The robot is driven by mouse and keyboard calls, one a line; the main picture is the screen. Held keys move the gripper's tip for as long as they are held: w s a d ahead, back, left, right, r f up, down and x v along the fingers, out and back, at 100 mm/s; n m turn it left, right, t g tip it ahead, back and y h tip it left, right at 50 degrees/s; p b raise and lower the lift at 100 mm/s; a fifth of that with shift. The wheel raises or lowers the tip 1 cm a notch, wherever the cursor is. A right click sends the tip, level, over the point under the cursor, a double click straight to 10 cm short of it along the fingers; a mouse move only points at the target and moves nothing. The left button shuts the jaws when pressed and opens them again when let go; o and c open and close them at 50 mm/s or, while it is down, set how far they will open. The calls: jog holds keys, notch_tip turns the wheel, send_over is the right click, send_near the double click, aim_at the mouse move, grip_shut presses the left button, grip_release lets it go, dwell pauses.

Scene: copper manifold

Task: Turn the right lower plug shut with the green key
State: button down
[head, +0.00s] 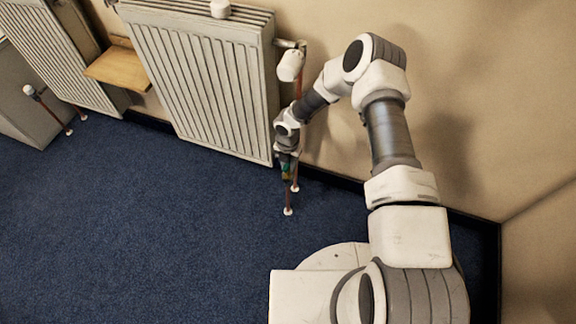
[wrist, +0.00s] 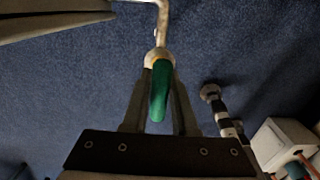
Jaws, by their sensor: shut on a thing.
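In the wrist view the green key (wrist: 158,92) lies between the two dark fingers of my gripper (wrist: 160,92), which is shut on it. The key's far end is at a pale round fitting (wrist: 158,57) on a light pipe; I cannot tell if it is seated there. In the head view my gripper (head: 287,166) is low at the bottom right corner of the middle radiator (head: 200,80), with a small patch of green key (head: 286,172) showing. The right lower plug cannot be made out clearly; my gripper and wrist cover that corner.
Copper pipes run down to white floor collars (head: 288,211) close by my gripper. A white valve head (head: 290,66) sits at the radiator's upper right. The wall is close on the right. A wooden shelf (head: 118,69) is between the radiators. Blue carpet (head: 130,220) is clear at left.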

jog(key=shift+f+b, duration=0.85)
jog(key=shift+f, duration=0.1)
dwell(0.9)
jog(key=shift+f+m+b, duration=0.15)
jog(key=shift+m+b, duration=0.2)
jog(key=shift+m, duration=0.85)
jog(key=shift+m+b, duration=0.45)
jog(key=shift+m, duration=0.75)
